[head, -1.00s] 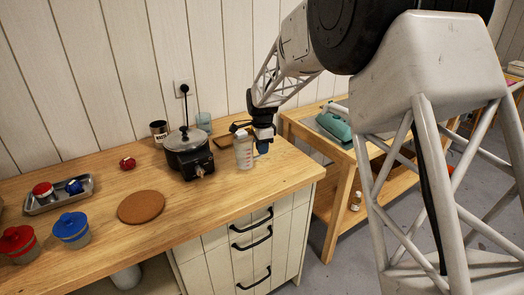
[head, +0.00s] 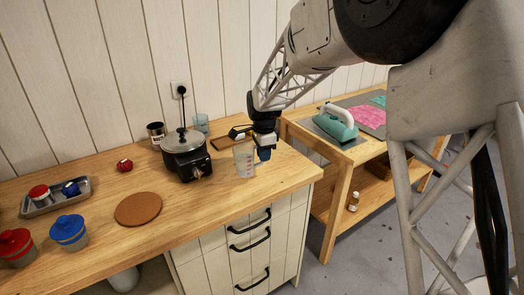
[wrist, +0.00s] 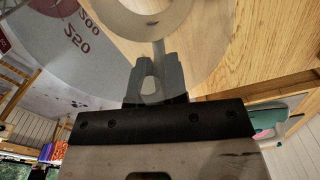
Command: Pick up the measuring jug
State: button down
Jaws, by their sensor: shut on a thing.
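The measuring jug (head: 244,162) is clear, with graduation marks, and looks upright near the right end of the wooden counter. My gripper (head: 263,153) is at its right side, pointing down, and is shut on it. In the wrist view the jug's see-through wall (wrist: 72,55) fills the upper left, with red marks reading 200 and 250. The gripper fingers (wrist: 155,78) are close together there, with a pale curved part of the jug across them. The exact grip point is hard to make out. I cannot tell whether the jug's base touches the counter.
A black cooker (head: 186,158) stands left of the jug. Behind are a dark board (head: 228,144), a blue glass (head: 201,123) and a mug (head: 156,130). A cork mat (head: 138,208) lies front left. A lower table (head: 322,146) with a teal iron (head: 338,124) is right.

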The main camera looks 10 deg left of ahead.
jog(key=s+d, duration=0.3)
jog(key=s, duration=0.5)
jog(key=shift+s+d+r, duration=0.15)
jog(key=shift+d+r, duration=0.25)
jog(key=shift+r, duration=0.05)
jog(key=shift+s, duration=0.1)
dwell(0.5)
jog(key=shift+r, duration=0.15)
dwell(0.4)
